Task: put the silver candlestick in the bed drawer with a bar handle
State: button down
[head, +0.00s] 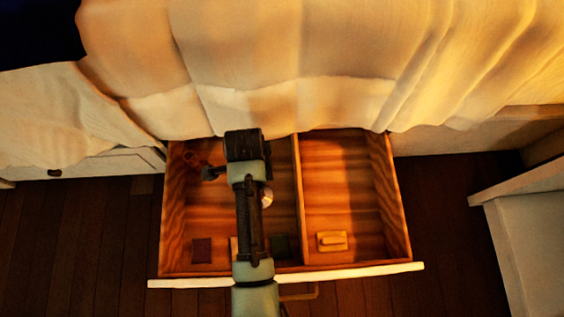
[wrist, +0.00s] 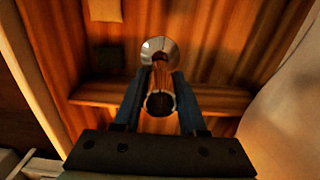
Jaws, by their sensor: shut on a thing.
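The bed drawer (head: 405,225) is pulled open under the bed, with a bar handle (head: 300,294) on its front. A divider (head: 299,200) splits it into left and right compartments. My gripper (wrist: 158,88) is shut on the silver candlestick (wrist: 158,48), with one finger on each side of its stem. The candlestick's round, shiny end points away from the wrist camera. In the head view my arm covers the fingers and most of the candlestick; a pale round part (head: 267,197) shows beside the arm, over the left compartment. I cannot tell whether it touches the drawer floor.
A dark red square (head: 202,250) and a dark green one (head: 280,246) lie in the left compartment, near the front. A yellowish block (head: 332,241) lies in the right one, otherwise bare. Bedding (head: 290,100) hangs over the drawer's back. White furniture (head: 515,235) stands right.

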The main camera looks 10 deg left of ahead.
jog(key=shift+a+f+b, duration=0.1)
jog(key=shift+f+b, duration=3.65)
jog(key=shift+f, duration=1.4)
jog(key=shift+f, duration=0.15)
jog(key=shift+c, duration=2.3)
grip_release()
jog(key=shift+s, duration=0.1)
notch_tip(320, 180, up, 12)
jog(key=p, duration=0.8)
